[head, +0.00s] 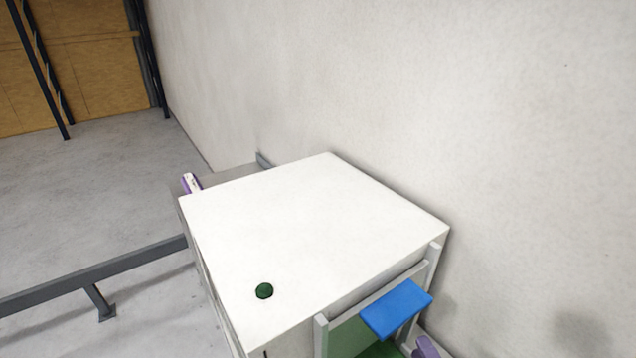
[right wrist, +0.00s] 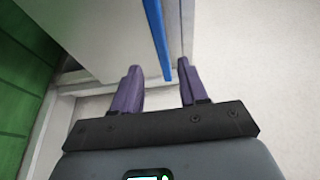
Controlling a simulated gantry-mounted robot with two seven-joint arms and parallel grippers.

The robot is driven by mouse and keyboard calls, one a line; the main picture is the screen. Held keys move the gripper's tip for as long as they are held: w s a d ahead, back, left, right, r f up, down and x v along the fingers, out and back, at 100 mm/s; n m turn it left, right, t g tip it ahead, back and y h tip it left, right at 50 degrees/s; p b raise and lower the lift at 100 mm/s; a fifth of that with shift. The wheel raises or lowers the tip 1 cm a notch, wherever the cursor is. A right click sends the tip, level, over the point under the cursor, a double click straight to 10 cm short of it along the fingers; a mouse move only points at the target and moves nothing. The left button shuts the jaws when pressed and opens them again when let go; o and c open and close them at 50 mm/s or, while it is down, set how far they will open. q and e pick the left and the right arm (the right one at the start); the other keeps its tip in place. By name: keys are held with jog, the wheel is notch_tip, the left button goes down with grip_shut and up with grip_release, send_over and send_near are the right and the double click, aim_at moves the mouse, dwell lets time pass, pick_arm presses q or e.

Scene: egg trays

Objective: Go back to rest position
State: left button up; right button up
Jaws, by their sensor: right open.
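My right gripper (right wrist: 158,65) is open in the right wrist view, with its two purple fingers apart. The narrow edge of a blue plate (right wrist: 158,35) shows ahead of and partly between the fingers; I cannot tell if they touch it. In the head view only a purple piece of the right gripper (head: 427,347) shows at the bottom, just below the blue plate (head: 397,309); the rest is cut off by the frame.
A white box (head: 310,230) with a green knob (head: 264,291) stands beside a pale wall (head: 400,100). A small purple and white piece (head: 190,183) shows behind its left corner. A grey rail (head: 100,270) runs left. In the wrist view, a green ribbed surface (right wrist: 25,80) is at left.

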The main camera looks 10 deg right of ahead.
jog(key=s+a+n+g+y+p, duration=0.1)
jog(key=s+a+n+g+p, duration=0.4)
jog(key=s+a+n, duration=0.1)
jog(key=s+f+n+g, duration=0.3)
jog(key=s+n+g, duration=0.1)
jog(key=s+n, duration=0.2)
jog(key=s+f+n+g+h, duration=0.1)
jog(key=s+f+n+g, duration=0.2)
jog(key=s+n+g, duration=0.2)
jog(key=s+n, duration=0.1)
jog(key=n, duration=0.1)
jog(key=shift+s+a+n+p, duration=0.15)
jog(key=shift+s+n+p, duration=0.15)
jog(key=shift+n, duration=0.1)
jog(key=shift+f, duration=0.1)
